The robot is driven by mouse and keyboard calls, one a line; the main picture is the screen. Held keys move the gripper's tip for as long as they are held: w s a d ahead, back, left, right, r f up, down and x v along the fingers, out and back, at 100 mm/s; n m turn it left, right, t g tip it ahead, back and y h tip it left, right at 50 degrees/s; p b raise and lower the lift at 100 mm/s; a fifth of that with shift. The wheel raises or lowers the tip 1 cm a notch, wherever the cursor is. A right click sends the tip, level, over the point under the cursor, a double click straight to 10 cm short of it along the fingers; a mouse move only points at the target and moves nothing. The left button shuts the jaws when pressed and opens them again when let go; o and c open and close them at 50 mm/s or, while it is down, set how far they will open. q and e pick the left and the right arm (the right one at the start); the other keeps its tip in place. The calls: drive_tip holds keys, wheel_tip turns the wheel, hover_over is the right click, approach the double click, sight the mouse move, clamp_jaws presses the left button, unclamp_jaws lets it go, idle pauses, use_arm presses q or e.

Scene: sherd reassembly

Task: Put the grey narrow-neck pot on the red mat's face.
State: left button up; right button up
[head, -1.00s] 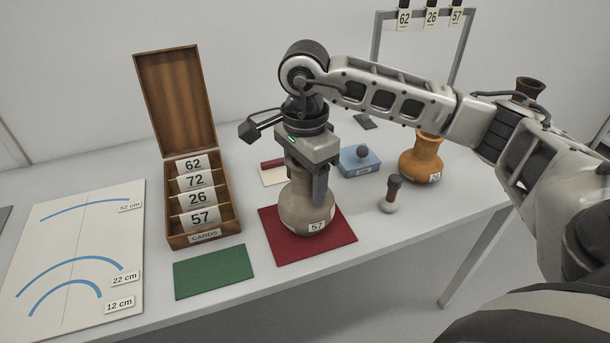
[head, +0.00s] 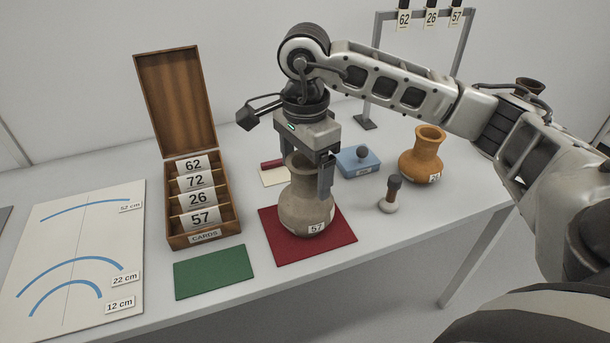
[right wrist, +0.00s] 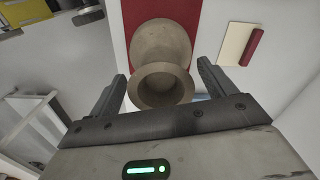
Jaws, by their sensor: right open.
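The grey narrow-neck pot (head: 305,208), with a tag reading 57, stands upright on the red mat (head: 335,238). In the right wrist view the pot (right wrist: 162,45) shows from above, its round mouth towards me, with the red mat (right wrist: 132,12) under it. My right gripper (head: 305,172) is open around the pot's neck, one finger on each side. In the right wrist view both fingers (right wrist: 162,82) stand apart from the neck with gaps. My left gripper is in neither view.
A green mat (head: 213,271) and an open wooden card box (head: 232,222) lie left of the red mat. A blue box (head: 358,165), a small dark-handled tool (head: 390,196) and an orange pot (head: 421,158) stand to the right. A board with blue arcs (head: 100,232) lies far left.

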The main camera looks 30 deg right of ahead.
wheel_tip(320, 180, up, 10)
drive_tip(key=shift+f+p, duration=0.2)
drive_tip(key=shift+p, duration=0.25)
